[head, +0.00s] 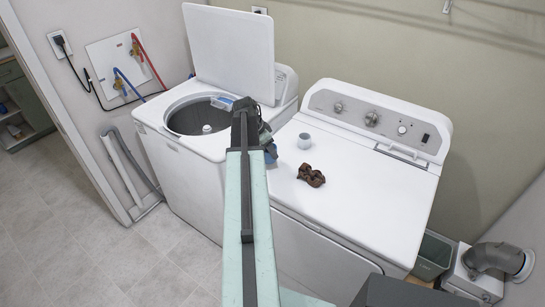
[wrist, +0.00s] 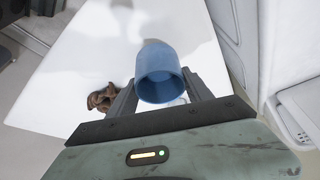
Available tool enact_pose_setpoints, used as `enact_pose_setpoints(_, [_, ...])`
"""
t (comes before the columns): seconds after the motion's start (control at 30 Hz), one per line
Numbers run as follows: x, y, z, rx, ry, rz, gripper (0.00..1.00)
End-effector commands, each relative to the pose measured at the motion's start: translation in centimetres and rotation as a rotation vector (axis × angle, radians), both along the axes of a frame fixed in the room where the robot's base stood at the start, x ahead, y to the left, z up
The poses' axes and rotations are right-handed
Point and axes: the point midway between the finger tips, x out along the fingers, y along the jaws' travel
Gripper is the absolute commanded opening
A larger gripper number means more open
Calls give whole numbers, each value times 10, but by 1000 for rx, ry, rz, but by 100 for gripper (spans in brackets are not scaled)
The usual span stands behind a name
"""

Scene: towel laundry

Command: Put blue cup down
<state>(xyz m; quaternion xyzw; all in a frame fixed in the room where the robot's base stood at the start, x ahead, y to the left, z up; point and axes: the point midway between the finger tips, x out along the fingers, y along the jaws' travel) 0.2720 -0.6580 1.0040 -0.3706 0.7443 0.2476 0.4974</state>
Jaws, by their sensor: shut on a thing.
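The blue cup (wrist: 160,77) is between the two fingers of my gripper (wrist: 162,88) in the wrist view, with its open mouth facing the camera. My gripper is shut on it. In the head view my arm hides most of the gripper, and only a small part of the blue cup (head: 271,152) shows beside the arm, over the left edge of the white dryer top. I cannot tell whether the cup touches the dryer top.
A white cup (head: 304,142) and a crumpled brown cloth (head: 311,175) lie on the dryer top (head: 365,190), right of my gripper. The dryer's front right is clear. The washer (head: 150,118) at left has its lid up and its tub open.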

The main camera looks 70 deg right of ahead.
Motion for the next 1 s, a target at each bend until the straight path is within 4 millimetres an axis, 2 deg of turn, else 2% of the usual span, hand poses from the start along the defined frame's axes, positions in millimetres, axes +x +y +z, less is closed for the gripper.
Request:
enact_pose_setpoints(0.03, [-2, -9, -1, 0, 0, -2, 19])
enact_pose_setpoints(0.27, [-6, -16, -1, 0, 0, -1, 19])
enact_pose_setpoints(0.37, [-9, -28, -3, 0, -1, -2, 19])
enact_pose_setpoints(0.43, [-10, -27, -23, 0, 0, 0, 19])
enact_pose_setpoints(0.53, [-10, -27, -40, 0, 0, 0, 19])
enact_pose_setpoints(0.8, [-10, -27, -38, 0, 0, -1, 19])
enact_pose_setpoints(0.93, [-10, -27, -42, 0, -1, -2, 19])
enact_pose_setpoints(0.97, [-10, -27, -41, 0, -1, -2, 64])
enact_pose_setpoints(1.0, [-10, -27, -41, 0, 0, -2, 75])
